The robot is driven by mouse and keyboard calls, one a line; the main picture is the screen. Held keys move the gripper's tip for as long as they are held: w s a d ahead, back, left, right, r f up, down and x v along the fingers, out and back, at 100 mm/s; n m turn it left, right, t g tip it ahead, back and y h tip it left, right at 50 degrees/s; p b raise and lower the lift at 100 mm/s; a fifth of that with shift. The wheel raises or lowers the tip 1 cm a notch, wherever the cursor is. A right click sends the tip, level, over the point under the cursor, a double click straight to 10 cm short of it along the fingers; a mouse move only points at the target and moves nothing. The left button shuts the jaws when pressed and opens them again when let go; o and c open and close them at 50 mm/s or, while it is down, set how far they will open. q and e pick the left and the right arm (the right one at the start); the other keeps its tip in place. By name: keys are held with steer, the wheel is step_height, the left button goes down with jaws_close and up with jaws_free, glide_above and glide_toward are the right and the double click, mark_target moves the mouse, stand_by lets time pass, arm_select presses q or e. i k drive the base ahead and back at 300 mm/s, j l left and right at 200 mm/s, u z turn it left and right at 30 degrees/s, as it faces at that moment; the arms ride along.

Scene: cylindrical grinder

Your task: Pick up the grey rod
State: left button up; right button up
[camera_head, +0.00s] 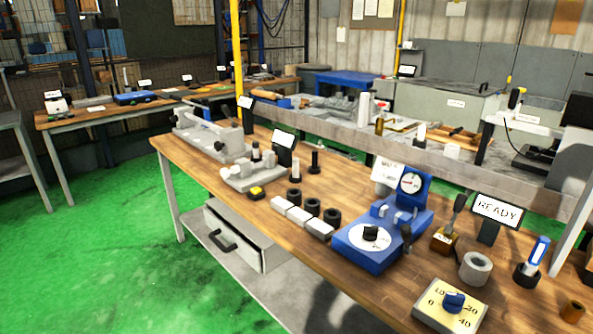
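No grey rod can be made out with certainty. A long grey fixture (212,140) stands at the far left end of the wooden bench, too small to tell whether a rod lies in it. A smaller grey fixture (252,177) sits nearer, with small upright dark and pale pieces by it. A short grey hollow cylinder (475,268) stands upright at the bench's right. Neither of my grippers is in view.
The wooden bench (300,246) holds a blue gauge device (372,242), black rings, white blocks (300,216), a dial box (450,305) and a READY sign (497,211). An open drawer (235,235) juts out below. Green floor (110,250) is clear at left.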

mark_target(295, 161)
steer(key=i+j, duration=0.25)
steer(key=j, duration=0.15)
steer(key=i+j, duration=0.25)
steer(key=j, duration=0.15)
steer(key=i+j+z, duration=0.15)
steer(key=j, duration=0.15)
steer(key=i+j+z, duration=0.15)
steer(key=j, duration=0.15)
steer(key=i+j+z, duration=0.15)
steer(key=j, duration=0.15)
steer(key=k, duration=0.05)
